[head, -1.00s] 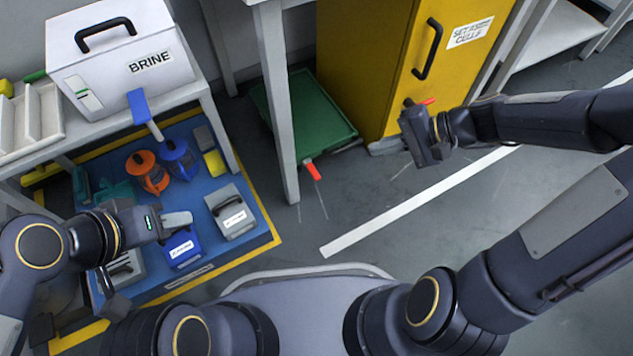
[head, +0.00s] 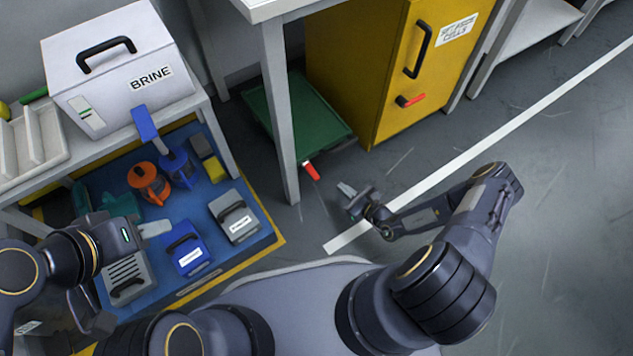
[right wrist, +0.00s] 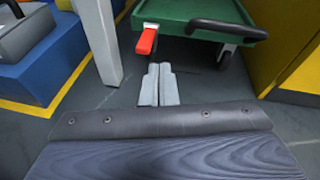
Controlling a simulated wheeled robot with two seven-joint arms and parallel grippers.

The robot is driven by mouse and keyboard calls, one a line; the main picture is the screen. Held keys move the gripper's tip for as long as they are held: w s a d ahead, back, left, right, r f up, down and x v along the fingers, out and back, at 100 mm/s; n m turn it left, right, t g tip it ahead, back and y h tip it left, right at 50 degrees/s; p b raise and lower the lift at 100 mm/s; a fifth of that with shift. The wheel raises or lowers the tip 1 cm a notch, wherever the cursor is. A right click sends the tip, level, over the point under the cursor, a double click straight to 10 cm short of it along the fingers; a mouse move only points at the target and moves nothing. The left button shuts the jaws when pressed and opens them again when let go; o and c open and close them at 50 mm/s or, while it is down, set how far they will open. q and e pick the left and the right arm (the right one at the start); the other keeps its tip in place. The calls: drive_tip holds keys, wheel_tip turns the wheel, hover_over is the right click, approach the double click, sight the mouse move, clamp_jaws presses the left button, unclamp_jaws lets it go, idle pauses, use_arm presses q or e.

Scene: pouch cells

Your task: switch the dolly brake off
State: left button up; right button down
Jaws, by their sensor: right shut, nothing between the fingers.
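The green dolly (head: 318,121) stands on the floor under a white table, left of the yellow cabinet. Its red brake lever (head: 310,171) sticks out from the front corner, beside the table leg. In the right wrist view the red lever (right wrist: 147,41) is ahead of and slightly left of my fingers, with a visible gap. My right gripper (head: 346,189) is shut and empty, low over the floor to the right of the lever; its pale fingertips also show in the right wrist view (right wrist: 159,80). My left gripper (head: 156,228) is over the blue mat at left; its opening is unclear.
The white table leg (head: 283,130) stands close left of the lever. The yellow cabinet (head: 340,60) with a red latch (head: 411,100) is at right. A blue mat (head: 262,235) holds several cases and tools. Floor in front of the dolly is clear.

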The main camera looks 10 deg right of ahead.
sight(311, 171)
use_arm(q)
drive_tip(key=shift+a+r, duration=0.3)
drive_tip(key=shift+a, duration=0.05)
use_arm(e)
wheel_tip(311, 171, down, 6)
drive_tip(key=s+a+m+h, duration=0.2)
drive_tip(key=a+m, duration=0.1)
drive_tip(key=shift+s, duration=0.35)
